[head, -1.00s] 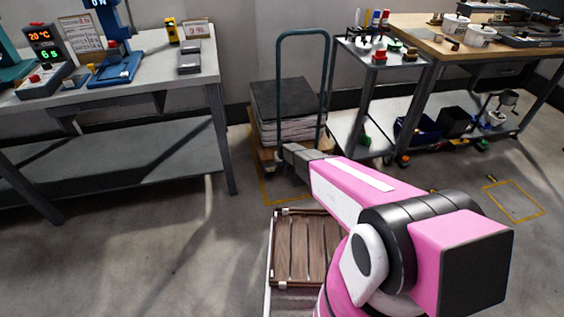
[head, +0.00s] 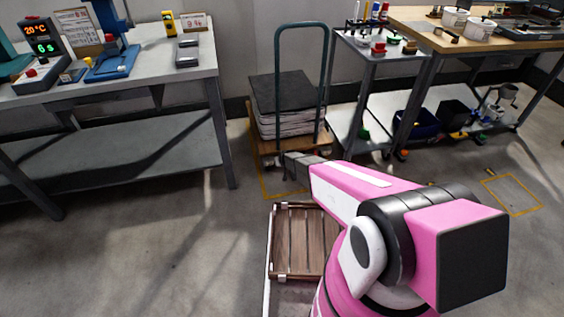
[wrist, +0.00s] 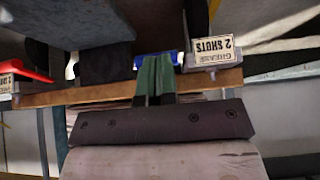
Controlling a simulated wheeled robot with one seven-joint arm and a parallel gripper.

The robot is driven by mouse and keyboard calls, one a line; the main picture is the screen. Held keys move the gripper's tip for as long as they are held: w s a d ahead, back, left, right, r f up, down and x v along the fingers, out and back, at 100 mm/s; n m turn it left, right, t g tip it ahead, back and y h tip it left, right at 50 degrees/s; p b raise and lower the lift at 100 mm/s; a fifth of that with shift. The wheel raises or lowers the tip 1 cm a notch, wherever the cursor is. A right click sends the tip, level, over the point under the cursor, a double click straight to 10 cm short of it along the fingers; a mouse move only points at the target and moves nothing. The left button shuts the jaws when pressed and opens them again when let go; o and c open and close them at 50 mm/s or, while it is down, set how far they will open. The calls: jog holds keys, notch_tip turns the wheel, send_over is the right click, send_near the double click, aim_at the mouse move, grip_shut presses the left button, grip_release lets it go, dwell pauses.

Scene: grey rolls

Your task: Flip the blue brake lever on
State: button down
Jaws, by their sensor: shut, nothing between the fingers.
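The blue brake lever (wrist: 178,57) shows as a small blue patch in the wrist view, just behind my fingertips, which cover much of it. It is below the wooden deck edge (wrist: 216,84) of a hand cart, and the wrist picture is upside down. My gripper (wrist: 154,60) is shut and empty, its fingers pointing at the lever; I cannot tell whether they touch it. In the head view my gripper (head: 290,166) is low in front of the cart (head: 262,148), and the lever is not visible.
A red lever (wrist: 28,70) is at the left in the wrist view. Labels (wrist: 212,52) read "GREASE 2 SHOTS". A slatted wooden box (head: 300,240) lies below my arm. A workbench (head: 110,140) stands left, a tool trolley (head: 370,75) right. Open floor lies left.

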jog(key=shift+s+d+f+t, duration=0.1)
jog(key=shift+s+f+t, duration=0.1)
jog(key=shift+f, duration=0.6)
jog(key=shift+s+f+t, duration=0.15)
jog(key=shift+f+t, duration=0.05)
jog(key=shift+f, duration=0.6)
